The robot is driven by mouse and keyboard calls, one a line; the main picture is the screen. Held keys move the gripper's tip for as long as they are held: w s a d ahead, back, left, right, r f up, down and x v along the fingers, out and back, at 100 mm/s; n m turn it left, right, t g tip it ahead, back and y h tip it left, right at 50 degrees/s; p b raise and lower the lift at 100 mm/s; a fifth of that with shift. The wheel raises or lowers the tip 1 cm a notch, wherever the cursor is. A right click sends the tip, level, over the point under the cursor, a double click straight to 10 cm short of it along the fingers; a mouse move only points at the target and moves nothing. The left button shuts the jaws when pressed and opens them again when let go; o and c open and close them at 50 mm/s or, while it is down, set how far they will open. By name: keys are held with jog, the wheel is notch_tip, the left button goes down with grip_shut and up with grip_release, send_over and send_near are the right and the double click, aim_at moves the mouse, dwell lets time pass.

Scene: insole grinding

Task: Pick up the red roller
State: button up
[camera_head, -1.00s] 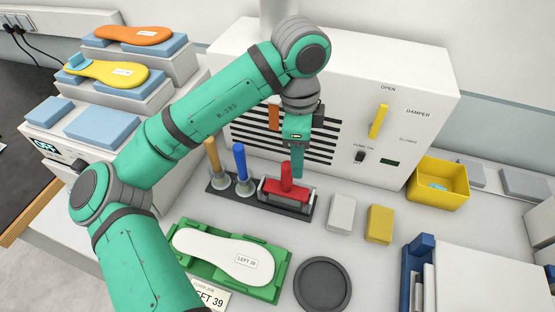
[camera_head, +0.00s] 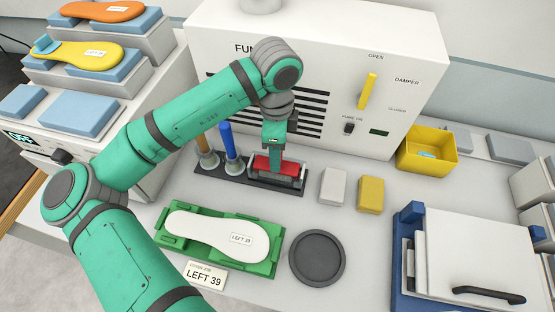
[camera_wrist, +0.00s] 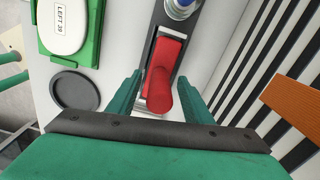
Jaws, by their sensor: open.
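The red roller (camera_head: 288,168) lies in its holder at the right end of the dark tool rack (camera_head: 236,178). The fingers are apart; whether either touches the roller cannot be told.
Blue-handled (camera_head: 229,143) and tan-handled (camera_head: 202,145) tools stand left of the roller in the rack. A white fume unit (camera_head: 410,60) rises behind. Grey (camera_head: 333,186) and yellow (camera_head: 370,194) blocks lie right. A green tray (camera_head: 170,236) with a white insole and a round dark pad (camera_head: 317,258) lie in front.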

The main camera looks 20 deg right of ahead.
jog(key=shift+s+f, duration=0.1)
jog(key=shift+f, duration=0.4)
jog(key=c, duration=1.2)
jog(key=shift+o, duration=0.2)
jog(key=shift+r, duration=0.1)
notch_tip(320, 180, up, 10)
jog(key=shift+f, duration=0.1)
